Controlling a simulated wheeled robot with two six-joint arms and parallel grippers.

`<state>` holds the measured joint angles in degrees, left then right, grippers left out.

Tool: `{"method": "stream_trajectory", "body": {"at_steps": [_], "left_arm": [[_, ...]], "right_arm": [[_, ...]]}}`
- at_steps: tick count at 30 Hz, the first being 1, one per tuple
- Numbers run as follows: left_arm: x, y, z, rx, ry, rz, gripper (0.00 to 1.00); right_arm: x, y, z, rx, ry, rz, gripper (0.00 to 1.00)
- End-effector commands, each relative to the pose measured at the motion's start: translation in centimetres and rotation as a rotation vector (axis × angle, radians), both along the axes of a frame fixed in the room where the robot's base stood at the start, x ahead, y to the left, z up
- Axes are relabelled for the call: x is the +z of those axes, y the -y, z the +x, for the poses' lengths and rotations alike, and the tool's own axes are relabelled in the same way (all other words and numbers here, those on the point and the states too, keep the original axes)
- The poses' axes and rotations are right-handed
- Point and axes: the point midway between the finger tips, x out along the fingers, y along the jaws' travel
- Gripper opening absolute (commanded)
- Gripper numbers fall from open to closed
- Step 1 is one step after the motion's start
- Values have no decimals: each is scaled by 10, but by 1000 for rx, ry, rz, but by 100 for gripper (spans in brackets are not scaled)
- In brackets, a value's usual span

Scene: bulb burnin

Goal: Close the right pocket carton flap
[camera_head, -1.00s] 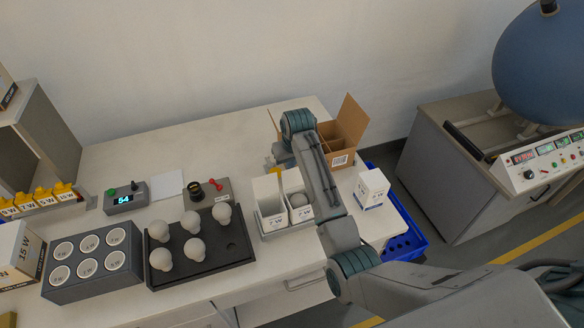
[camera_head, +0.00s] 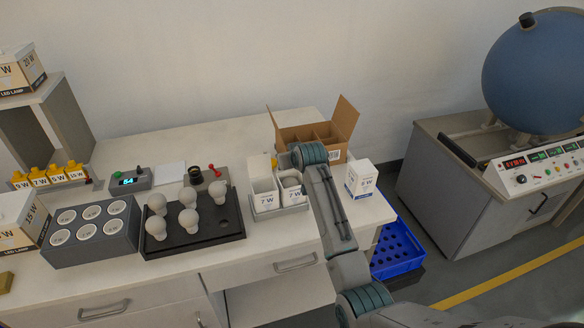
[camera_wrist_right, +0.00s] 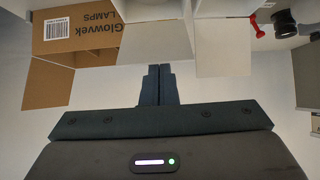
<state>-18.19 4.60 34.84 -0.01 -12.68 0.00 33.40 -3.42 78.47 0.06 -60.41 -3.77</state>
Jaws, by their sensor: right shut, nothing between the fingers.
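Two white pocket cartons marked 7 W stand side by side in a grey tray (camera_head: 282,210) in the head view. The left carton (camera_head: 263,191) has its flap (camera_head: 260,166) standing up at the back. The right carton (camera_head: 291,190) has an open top; my arm partly covers the area behind it. In the right wrist view the right carton's flap (camera_wrist_right: 142,42) and the left carton's flap (camera_wrist_right: 223,50) both show as white panels. My right gripper (camera_wrist_right: 157,70) is shut and empty, its tips close to the right flap's edge; I cannot tell if they touch. My left gripper is not in view.
A brown open carton (camera_head: 345,120) stands behind the pockets. A white closed box (camera_head: 360,180) stands to the right of my arm. A black tray (camera_head: 205,237) with several bulbs lies left of the cartons. A blue crate (camera_head: 398,255) is beyond the table's right edge.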

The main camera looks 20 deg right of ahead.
Motion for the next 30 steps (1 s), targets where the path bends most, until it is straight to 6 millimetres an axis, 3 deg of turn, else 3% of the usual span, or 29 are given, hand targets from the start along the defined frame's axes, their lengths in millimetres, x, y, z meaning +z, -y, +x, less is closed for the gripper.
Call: {"method": "stream_trajectory", "body": {"at_steps": [3, 6, 18, 30], "left_arm": [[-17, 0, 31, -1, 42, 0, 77], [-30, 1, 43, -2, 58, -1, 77], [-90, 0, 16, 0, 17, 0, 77], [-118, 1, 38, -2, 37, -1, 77]], "right_arm": [[-14, 1, -7, 0, 112, 8, 0], [-21, 1, -14, 0, 206, 16, 0], [-40, 2, -32, 1, 508, 39, 0], [-48, 3, -37, 0, 635, 48, 0]]}}
